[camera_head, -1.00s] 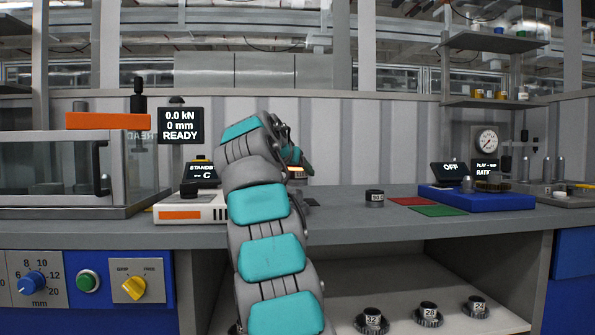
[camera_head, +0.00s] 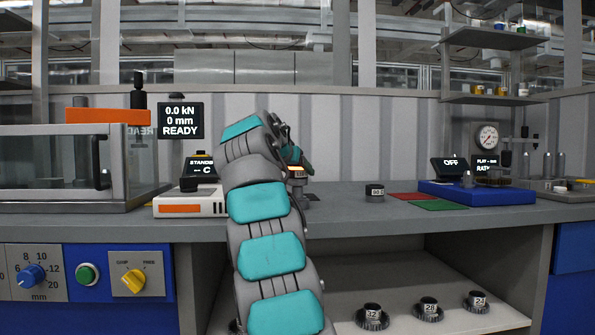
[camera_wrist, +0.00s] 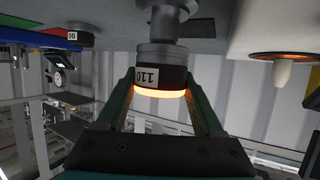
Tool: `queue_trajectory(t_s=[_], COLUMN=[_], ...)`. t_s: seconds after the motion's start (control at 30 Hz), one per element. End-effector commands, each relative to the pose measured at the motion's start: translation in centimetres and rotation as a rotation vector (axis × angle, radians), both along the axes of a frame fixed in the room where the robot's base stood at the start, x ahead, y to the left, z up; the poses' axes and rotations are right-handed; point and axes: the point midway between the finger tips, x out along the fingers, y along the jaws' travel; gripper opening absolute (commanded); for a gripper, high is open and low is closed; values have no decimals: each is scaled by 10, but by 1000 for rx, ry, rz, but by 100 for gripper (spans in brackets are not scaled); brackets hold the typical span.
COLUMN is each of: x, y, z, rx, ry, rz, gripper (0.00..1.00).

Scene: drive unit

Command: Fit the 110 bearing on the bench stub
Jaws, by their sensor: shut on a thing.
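My gripper (camera_wrist: 160,80) is shut on the 110 bearing (camera_wrist: 175,76), a dark ring with a white 110 label and a glowing orange face. In the wrist view, the grey bench stub (camera_wrist: 168,22) is directly in line with the bearing, at its far side. The bearing is at or very close to the stub's end; I cannot tell if it is seated. In the head view, my arm hides most of this, and only a small part of the bearing (camera_head: 297,172) shows.
A white and orange unit (camera_head: 190,207) stands left of my arm. Another labelled dark ring (camera_head: 375,191) sits on the bench to the right, near a red mat and a green mat (camera_head: 440,205). A blue tray (camera_head: 478,193) lies farther right. Several toothed parts stand on the shelf below.

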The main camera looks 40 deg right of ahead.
Motion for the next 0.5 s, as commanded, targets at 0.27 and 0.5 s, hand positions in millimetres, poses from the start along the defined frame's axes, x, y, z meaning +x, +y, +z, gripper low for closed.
queue_trajectory(t_s=[0.27, 0.5], x=[0, 0], y=[0, 0], z=[-8, -8], rx=[-1, -1], ry=[-1, -2], rz=[0, 0], gripper=[12, 12])
